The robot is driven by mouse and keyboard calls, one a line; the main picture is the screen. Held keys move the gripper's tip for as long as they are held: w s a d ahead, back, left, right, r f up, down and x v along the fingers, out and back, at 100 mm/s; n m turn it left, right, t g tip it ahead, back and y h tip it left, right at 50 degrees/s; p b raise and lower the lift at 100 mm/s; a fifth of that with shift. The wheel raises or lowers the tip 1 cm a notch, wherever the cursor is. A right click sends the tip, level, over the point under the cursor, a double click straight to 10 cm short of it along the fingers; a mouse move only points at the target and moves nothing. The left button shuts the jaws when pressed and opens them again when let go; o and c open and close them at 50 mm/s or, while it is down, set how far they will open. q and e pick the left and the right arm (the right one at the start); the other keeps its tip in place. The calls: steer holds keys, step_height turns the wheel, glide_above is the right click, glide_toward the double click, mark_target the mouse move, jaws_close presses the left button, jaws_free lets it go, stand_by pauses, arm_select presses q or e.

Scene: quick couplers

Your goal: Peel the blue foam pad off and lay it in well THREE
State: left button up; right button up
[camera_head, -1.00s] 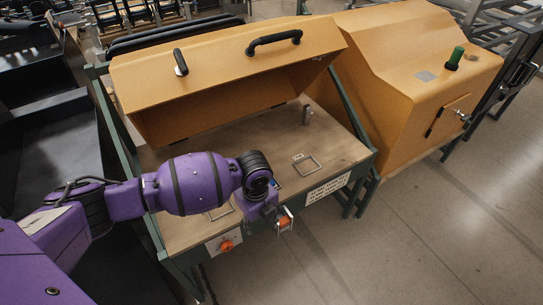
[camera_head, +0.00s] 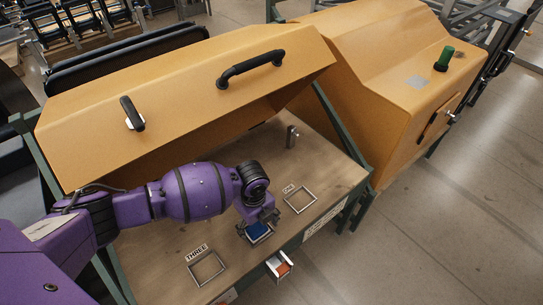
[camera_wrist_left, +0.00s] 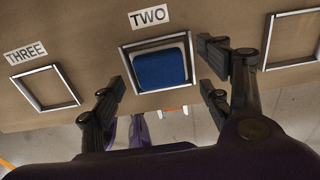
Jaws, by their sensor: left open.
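The blue foam pad (camera_head: 257,231) lies inside the square metal frame of well TWO on the wooden table; it also shows in the left wrist view (camera_wrist_left: 161,69), with a pale layer along its edge. My left gripper (camera_head: 262,219) is open and empty just over that well, its fingers spread on either side of the pad in the wrist view (camera_wrist_left: 158,100). Well THREE (camera_head: 207,269) is an empty square frame to the left of the pad; its label and frame also show in the wrist view (camera_wrist_left: 45,88). My right gripper is out of view.
Another empty square frame (camera_head: 300,200) lies to the right of the pad. A raised orange hood (camera_head: 185,95) with black handles overhangs the back of the table. A metal post (camera_head: 292,137) stands near the back right. A small open box with orange inside (camera_head: 279,267) hangs at the front edge.

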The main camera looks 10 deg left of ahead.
mark_target(257, 228)
arm_select(q)
steer(key=shift+s+f, duration=0.1)
steer(key=shift+f, duration=0.65)
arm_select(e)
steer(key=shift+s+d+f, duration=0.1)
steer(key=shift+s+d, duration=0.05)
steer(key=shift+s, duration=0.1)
arm_select(q)
steer(key=c, duration=1.4)
steer(key=shift+r+p, duration=0.75)
steer(key=shift+r, duration=0.5)
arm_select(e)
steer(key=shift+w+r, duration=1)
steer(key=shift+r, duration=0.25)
arm_select(q)
steer(key=shift+r+p, duration=0.65)
steer(key=shift+r, duration=0.5)
steer(key=shift+r+p, duration=0.55)
steer(key=shift+r, duration=0.35)
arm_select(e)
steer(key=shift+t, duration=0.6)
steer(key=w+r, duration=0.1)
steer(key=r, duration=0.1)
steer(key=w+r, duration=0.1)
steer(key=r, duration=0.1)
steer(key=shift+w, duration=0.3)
